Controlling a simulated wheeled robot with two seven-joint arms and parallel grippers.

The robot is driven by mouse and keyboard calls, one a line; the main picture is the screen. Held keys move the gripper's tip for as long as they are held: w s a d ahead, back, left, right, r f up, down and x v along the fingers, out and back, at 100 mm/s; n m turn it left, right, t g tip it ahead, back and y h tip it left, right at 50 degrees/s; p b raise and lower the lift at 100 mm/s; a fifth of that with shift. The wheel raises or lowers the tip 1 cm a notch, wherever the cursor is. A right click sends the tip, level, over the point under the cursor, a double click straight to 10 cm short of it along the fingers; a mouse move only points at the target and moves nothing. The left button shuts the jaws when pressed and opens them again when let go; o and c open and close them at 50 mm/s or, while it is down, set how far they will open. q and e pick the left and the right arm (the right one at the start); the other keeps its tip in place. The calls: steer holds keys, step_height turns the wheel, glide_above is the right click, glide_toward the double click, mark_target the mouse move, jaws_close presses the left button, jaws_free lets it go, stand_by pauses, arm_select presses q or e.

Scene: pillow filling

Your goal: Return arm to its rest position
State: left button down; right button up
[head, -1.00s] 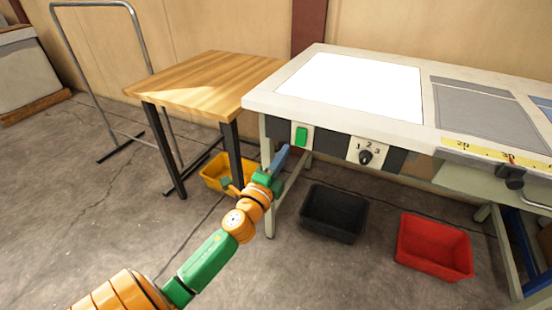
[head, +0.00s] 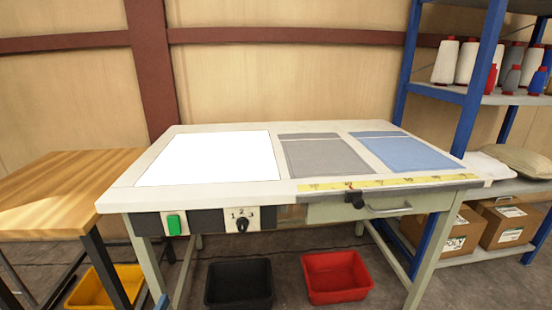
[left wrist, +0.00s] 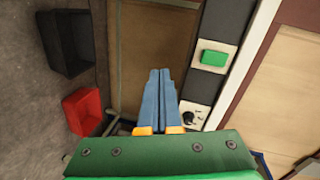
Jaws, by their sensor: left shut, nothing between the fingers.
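My left gripper (left wrist: 159,75) shows in the left wrist view with its two blue fingers together and nothing between them. Only a small blue tip of it (head: 162,301) shows at the bottom of the head view, in front of the work table's left leg. The rest of the left arm is out of the head view. The work table (head: 230,195) has a green button (head: 174,224) and a numbered dial (head: 241,224) on its front; both the button (left wrist: 214,57) and the dial (left wrist: 189,117) also show in the left wrist view. My right gripper is not in view.
A wooden table (head: 65,180) stands at the left. Yellow (head: 98,292), black (head: 239,284) and red (head: 337,276) bins sit on the floor. Grey (head: 322,155) and blue (head: 408,152) panels lie on the work table. A blue-framed shelf (head: 472,100) with spools and boxes is at the right.

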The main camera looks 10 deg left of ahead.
arm_select(q)
steer(key=s+d+f+n+g+h, duration=0.15)
steer(key=s+f, duration=0.25)
steer(key=f, duration=0.4)
steer(key=s+d+f+n+g, duration=0.25)
steer(key=s+f, duration=0.25)
steer(key=f, duration=0.3)
steer(key=s+d+f+n+g+h, duration=0.1)
steer(key=s+f+g, duration=0.25)
steer(key=f, duration=0.45)
steer(key=s+d+f+n+g+h, duration=0.1)
steer(key=s+d+f+n+g, duration=0.3)
steer(key=s, duration=0.6)
steer(key=s+d+f+g, duration=0.25)
steer(key=s+f, duration=0.25)
steer(key=s, duration=0.4)
steer(key=s+r+n+p, duration=0.1)
steer(key=s+r+p, duration=0.2)
steer(key=r+p, duration=1.3)
steer(key=shift+s+d+p, duration=0.2)
steer(key=shift+d+p, duration=0.2)
steer(key=shift+p, duration=0.2)
steer(key=shift+r, duration=0.1)
